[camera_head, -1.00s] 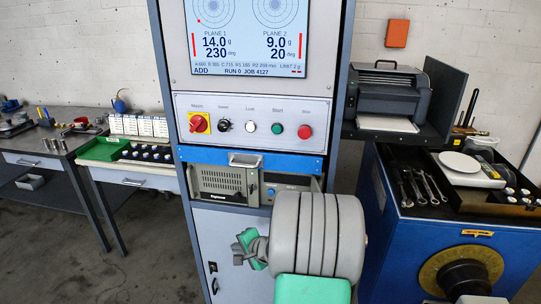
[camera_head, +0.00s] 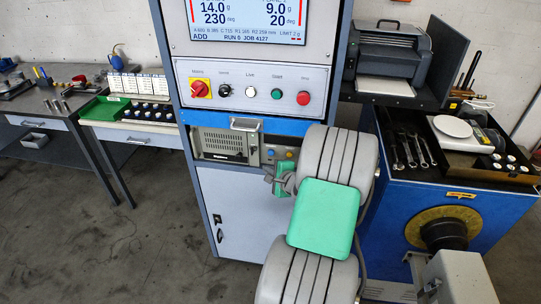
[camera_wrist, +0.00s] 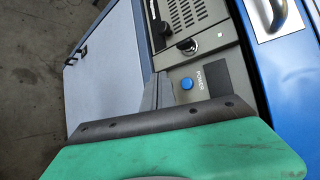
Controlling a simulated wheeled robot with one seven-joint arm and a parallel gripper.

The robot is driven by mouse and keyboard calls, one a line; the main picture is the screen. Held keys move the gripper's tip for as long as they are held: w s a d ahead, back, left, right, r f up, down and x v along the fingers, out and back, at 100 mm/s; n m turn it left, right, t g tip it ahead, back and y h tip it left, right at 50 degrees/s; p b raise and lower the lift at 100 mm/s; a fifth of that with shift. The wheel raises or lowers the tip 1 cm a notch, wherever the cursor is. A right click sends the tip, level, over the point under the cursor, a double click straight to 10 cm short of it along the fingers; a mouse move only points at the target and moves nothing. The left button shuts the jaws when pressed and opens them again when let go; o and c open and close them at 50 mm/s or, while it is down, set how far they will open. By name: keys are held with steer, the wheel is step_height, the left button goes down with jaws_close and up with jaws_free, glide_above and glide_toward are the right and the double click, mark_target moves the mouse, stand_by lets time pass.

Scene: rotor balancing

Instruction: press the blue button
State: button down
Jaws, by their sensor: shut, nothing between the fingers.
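The blue button (camera_wrist: 187,83) is a small round cap on a grey panel beside a dark label reading POWER, in the wrist view. In the head view it is a small blue spot (camera_head: 271,153) on the instrument under the cabinet's control panel. My gripper (camera_head: 270,178) is in front of and just below that instrument, shut and empty. In the wrist view the grey fingers of my gripper (camera_wrist: 160,88) show just left of the button. They look apart from it, but the exact depth gap cannot be told.
The control panel (camera_head: 252,91) above carries a red-yellow switch (camera_head: 200,89) and several other buttons. A blue drawer front with a metal handle (camera_head: 245,124) juts just above the instrument. A blue bench (camera_head: 400,205) stands at the right. Floor at the left is clear.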

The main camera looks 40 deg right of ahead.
mark_target(268, 154)
steer(key=shift+w+d+b, duration=0.3)
steer(key=shift+w+d, duration=0.55)
steer(key=shift+d, duration=0.2)
steer(key=shift+w+d+b, duration=0.3)
steer(key=shift+w+d, duration=0.5)
steer(key=shift+d, duration=0.25)
steer(key=shift+w+d, duration=0.1)
steer(key=shift+w+d, duration=0.2)
steer(key=shift+w, duration=0.05)
stand_by(0.4)
steer(key=shift+w+d+r+b, duration=0.2)
steer(key=shift+w+d+b, duration=0.15)
steer(key=shift+d, duration=0.2)
stand_by(0.8)
steer(key=shift+s, duration=0.1)
steer(key=shift+s+a+f, duration=0.3)
steer(key=shift+s+a, duration=0.3)
steer(key=shift+s, duration=0.05)
